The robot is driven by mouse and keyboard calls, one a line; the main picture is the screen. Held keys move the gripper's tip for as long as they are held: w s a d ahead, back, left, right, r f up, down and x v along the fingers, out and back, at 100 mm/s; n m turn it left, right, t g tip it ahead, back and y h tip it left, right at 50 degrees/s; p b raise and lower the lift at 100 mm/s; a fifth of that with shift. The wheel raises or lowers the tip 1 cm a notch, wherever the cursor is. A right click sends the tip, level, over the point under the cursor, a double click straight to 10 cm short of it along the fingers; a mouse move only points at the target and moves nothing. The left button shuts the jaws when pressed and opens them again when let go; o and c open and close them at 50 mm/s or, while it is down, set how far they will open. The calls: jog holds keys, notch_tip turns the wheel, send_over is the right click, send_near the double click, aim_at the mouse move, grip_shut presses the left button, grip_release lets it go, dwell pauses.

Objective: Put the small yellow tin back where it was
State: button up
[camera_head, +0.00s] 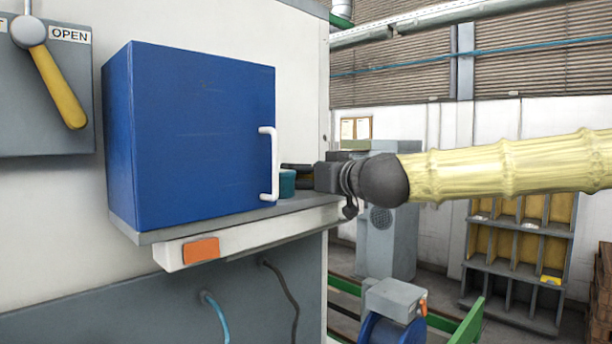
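I see no small yellow tin in this view. My gripper (296,174) reaches in from the right along the grey shelf (300,204), beside the blue cabinet (190,140). Its dark fingers point left, and their tips are partly hidden by the cabinet's handle side and a teal cylindrical tin (287,184). The teal tin stands on the shelf just right of the white door handle (270,163). I cannot tell whether the fingers touch it or hold anything behind it.
A lever (58,88) with a yellow grip and an OPEN label is on the left panel. An orange block (201,250) is on the shelf's front edge. A grey machine (391,225) and a compartment rack (520,250) stand behind on the right.

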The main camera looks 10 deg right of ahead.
jog(key=shift+b+v, duration=0.5)
jog(key=shift+v, duration=1.2)
jog(key=p+v, duration=0.1)
jog(key=v, duration=0.3)
jog(key=shift+s+r, duration=0.1)
jog(key=shift+r, duration=0.05)
jog(key=shift+p+v, duration=0.6)
jog(key=shift+v, duration=1.6)
jog(key=shift+s, duration=0.1)
